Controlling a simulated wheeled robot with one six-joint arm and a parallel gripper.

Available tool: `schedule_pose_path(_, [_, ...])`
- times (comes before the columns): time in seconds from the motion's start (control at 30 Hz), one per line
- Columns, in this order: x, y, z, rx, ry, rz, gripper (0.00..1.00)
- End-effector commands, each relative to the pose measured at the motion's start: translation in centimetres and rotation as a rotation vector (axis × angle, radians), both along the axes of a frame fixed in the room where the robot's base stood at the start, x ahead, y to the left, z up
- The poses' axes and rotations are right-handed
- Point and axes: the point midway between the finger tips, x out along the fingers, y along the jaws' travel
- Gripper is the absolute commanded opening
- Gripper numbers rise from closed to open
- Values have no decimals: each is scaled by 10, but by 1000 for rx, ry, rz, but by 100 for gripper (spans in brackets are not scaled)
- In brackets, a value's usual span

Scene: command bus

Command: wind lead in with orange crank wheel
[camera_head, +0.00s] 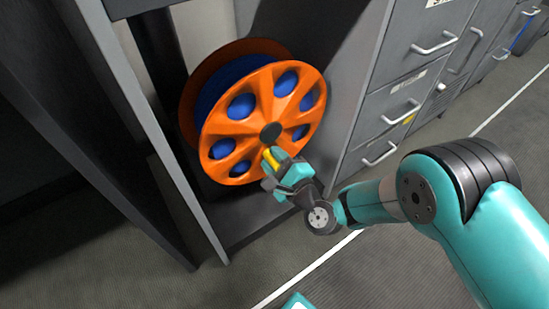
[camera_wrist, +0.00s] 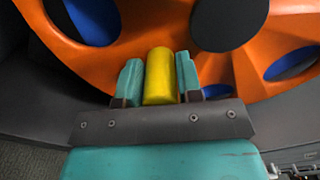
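The orange crank wheel (camera_head: 238,137) is the front face of a reel with round holes, and blue lead (camera_head: 238,70) shows behind it and through the holes. A yellow crank handle (camera_head: 269,157) sticks out from the wheel just below its dark hub (camera_head: 271,131). In the wrist view the yellow handle (camera_wrist: 159,76) stands between the two teal fingers of my gripper (camera_wrist: 160,80), which lie against its sides. In the head view my gripper (camera_head: 277,162) is at the handle, and its fingertips are partly hidden. The orange wheel (camera_wrist: 130,20) fills the wrist view's background.
The reel sits in a grey open cabinet bay, with a side panel (camera_head: 345,100) close on its right and a grey post (camera_head: 155,130) on its left. Drawers with white handles (camera_head: 401,112) stand further right. The floor (camera_head: 350,265) in front is mostly clear.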

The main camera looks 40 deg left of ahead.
Motion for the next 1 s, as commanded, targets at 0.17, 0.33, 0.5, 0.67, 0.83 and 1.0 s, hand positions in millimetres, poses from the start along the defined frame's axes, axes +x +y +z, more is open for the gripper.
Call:
schedule_pose_path(0.17, [0, 0, 0, 0, 0, 0, 40])
schedule_pose_path(0.33, [0, 0, 0, 1, 0, -1, 40])
schedule_pose_path(0.5, [0, -3, 0, -1, -1, -1, 40])
schedule_pose_path(0.67, [-4, -17, 0, -3, 3, 0, 40])
schedule_pose_path(0.83, [-9, -40, 7, -5, 4, -1, 40])
schedule_pose_path(1.0, [-13, -59, 9, -1, 0, -1, 40])
